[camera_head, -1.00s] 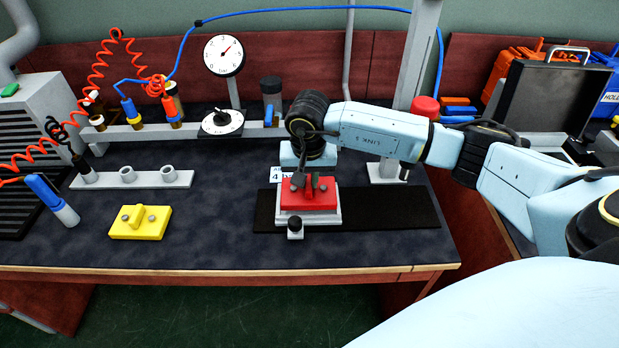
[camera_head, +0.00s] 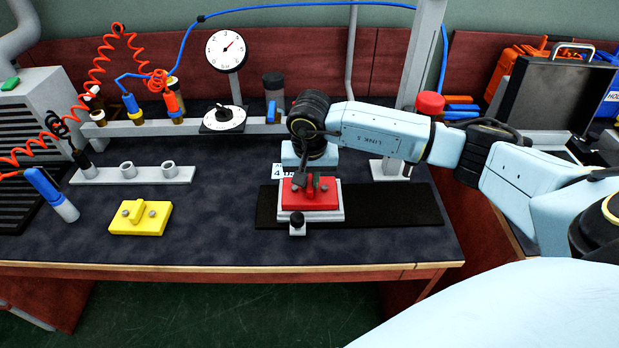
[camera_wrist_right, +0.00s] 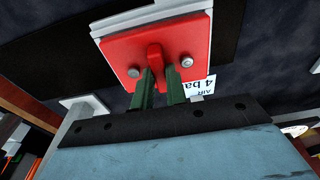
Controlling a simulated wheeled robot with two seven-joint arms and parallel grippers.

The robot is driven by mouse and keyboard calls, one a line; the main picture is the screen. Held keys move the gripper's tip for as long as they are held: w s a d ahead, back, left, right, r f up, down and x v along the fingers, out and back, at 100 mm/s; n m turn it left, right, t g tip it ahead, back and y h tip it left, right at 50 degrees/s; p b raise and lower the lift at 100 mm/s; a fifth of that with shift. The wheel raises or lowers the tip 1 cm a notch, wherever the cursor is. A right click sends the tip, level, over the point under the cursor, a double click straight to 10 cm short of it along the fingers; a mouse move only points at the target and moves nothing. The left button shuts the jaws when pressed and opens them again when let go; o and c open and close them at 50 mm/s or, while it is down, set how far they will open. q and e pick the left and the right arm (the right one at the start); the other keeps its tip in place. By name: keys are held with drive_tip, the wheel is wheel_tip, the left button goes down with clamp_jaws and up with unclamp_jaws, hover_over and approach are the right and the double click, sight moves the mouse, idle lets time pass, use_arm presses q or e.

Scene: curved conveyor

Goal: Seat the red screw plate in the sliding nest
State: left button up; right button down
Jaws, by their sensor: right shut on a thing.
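The red screw plate (camera_head: 309,193) lies on the pale sliding nest (camera_head: 325,216), which sits on a black track on the bench. The plate looks level and about square to the nest; whether it is fully down inside cannot be told. My right gripper (camera_head: 316,180) is over the plate, reaching in from behind. In the right wrist view, its green fingers (camera_wrist_right: 160,86) are shut on the raised red grip of the red plate (camera_wrist_right: 175,50), between two grey screws. The nest's pale rim (camera_wrist_right: 130,20) shows beyond the plate. My left gripper is not in view.
A yellow screw plate (camera_head: 140,217) lies on the bench at left. The black track (camera_head: 400,206) is clear to the right. A dial gauge, tool rack and red-topped post stand behind.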

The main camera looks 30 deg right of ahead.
drive_tip(key=shift+r, duration=0.3)
drive_tip(key=shift+d, duration=0.15)
idle(0.4)
idle(0.3)
drive_tip(key=shift+b, duration=0.35)
idle(0.6)
drive_tip(key=shift+f, duration=0.15)
drive_tip(key=shift+f+b, duration=0.2)
drive_tip(key=shift+b, duration=0.1)
